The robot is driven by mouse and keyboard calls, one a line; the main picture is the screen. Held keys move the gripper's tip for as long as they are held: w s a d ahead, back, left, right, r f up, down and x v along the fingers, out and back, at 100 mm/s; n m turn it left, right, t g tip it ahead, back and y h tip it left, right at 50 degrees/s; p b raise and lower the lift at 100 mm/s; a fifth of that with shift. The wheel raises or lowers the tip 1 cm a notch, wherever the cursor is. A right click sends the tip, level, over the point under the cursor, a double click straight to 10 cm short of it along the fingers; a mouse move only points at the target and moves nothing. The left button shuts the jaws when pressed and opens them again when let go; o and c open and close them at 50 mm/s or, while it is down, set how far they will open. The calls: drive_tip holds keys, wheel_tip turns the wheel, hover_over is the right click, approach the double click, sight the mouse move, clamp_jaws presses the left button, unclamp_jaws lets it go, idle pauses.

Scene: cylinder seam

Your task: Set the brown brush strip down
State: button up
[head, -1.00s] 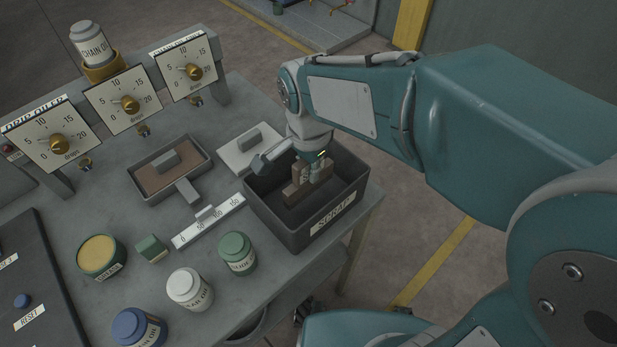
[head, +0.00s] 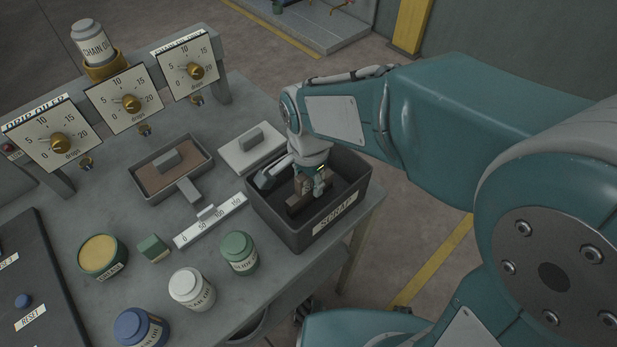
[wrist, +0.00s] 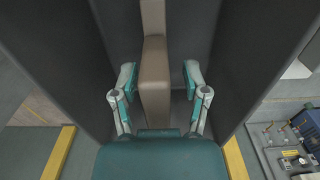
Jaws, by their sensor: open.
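The brown brush strip (head: 295,207) is in the dark grey scrap bin (head: 278,222), low between its walls. My gripper (head: 313,188) reaches down into the bin over the strip and partly covers it. In the wrist view the strip (wrist: 155,85) runs between the two fingers of my gripper (wrist: 160,75). The fingers are open, with a gap on each side of the strip. The bin's dark walls (wrist: 85,60) rise around them. Whether the strip's underside rests fully on the bin floor is hidden.
A white plate with a grey handle (head: 250,150) and a brown-filled tray (head: 143,172) lie left of the bin. A white scale (head: 208,222) and a green jar (head: 239,253) stand close by. The bin sits near the bench's right edge.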

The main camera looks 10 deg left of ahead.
wheel_tip(320, 180, up, 12)
drive_tip(key=shift+r, duration=0.15)
drive_tip(key=s+d+n+t, duration=0.2)
drive_tip(key=s+d+n, duration=0.2)
drive_tip(key=d, duration=0.6)
drive_tip(key=s+d+n+t, duration=0.3)
drive_tip(key=s+d+n, duration=0.1)
drive_tip(key=d, duration=0.6)
drive_tip(key=shift+s+d+t, duration=0.15)
drive_tip(key=shift+t, duration=0.15)
drive_tip(key=shift+d, duration=0.15)
